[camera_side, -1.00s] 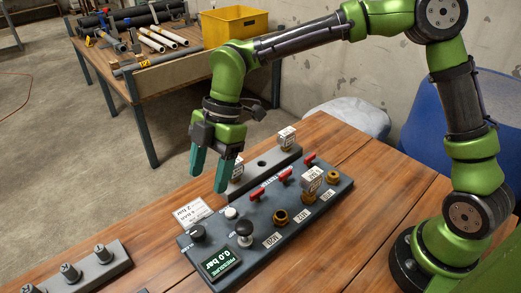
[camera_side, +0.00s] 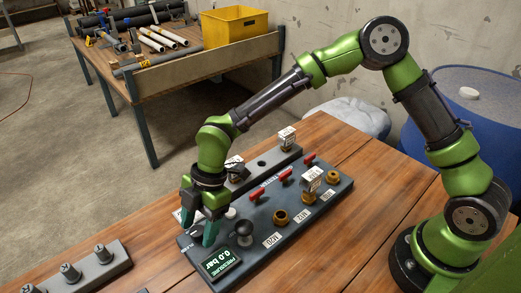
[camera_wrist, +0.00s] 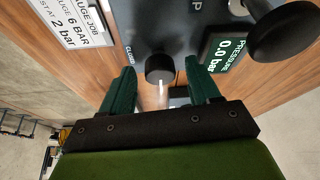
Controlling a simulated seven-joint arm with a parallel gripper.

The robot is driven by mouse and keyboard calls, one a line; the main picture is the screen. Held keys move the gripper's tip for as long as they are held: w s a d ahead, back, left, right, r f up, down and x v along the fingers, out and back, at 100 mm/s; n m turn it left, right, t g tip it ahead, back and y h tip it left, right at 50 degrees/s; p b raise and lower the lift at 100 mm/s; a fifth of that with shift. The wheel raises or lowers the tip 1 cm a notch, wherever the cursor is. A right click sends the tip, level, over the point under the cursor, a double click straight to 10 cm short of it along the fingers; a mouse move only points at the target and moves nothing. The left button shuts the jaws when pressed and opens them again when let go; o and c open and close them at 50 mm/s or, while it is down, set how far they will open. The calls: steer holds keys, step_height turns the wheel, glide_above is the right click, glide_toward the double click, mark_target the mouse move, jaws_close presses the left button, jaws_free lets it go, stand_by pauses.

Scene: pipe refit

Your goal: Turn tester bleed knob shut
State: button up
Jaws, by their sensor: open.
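The tester (camera_side: 262,236) is a dark panel on the wooden bench, with a pressure screen (camera_side: 220,264) reading 0.0 bar. The bleed knob (camera_wrist: 160,68) is a dark round knob with a pale pointer line, near the word CLOSED in the wrist view. My gripper (camera_side: 201,236) is low over the panel's left end, its teal fingers pointing down. In the wrist view my gripper (camera_wrist: 161,88) is open, one finger on each side of the knob, with visible gaps and no clear contact. In the side view the fingers largely hide the knob.
A black ball-topped handle (camera_side: 244,230) stands close right of my gripper. Red levers (camera_side: 284,176) and brass fittings (camera_side: 280,217) are farther along the panel. A white job card (camera_wrist: 72,20) lies beside it. A grey rack with pegs (camera_side: 85,268) is at front left.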

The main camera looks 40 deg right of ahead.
steer(key=shift+c, duration=0.3)
steer(key=c, duration=1)
steer(key=shift+m, duration=0.3)
steer(key=m+t, duration=0.2)
steer(key=m, duration=0.2)
steer(key=shift+s, duration=0.2)
steer(key=m, duration=0.2)
steer(key=m+t+h, duration=0.1)
steer(key=m, duration=0.1)
steer(key=shift+s+a+r+m+t, duration=0.1)
steer(key=shift+s+m+t, duration=0.05)
steer(key=shift+m+t, duration=0.2)
steer(key=m+t+h, duration=0.1)
steer(key=m, duration=0.3)
steer(key=shift+s+a+m, duration=0.1)
steer(key=shift+a+m, duration=0.05)
steer(key=shift+m, duration=0.2)
steer(key=shift+m+t+h, duration=0.25)
steer(key=shift+m+h, duration=0.65)
steer(key=shift+m, duration=1)
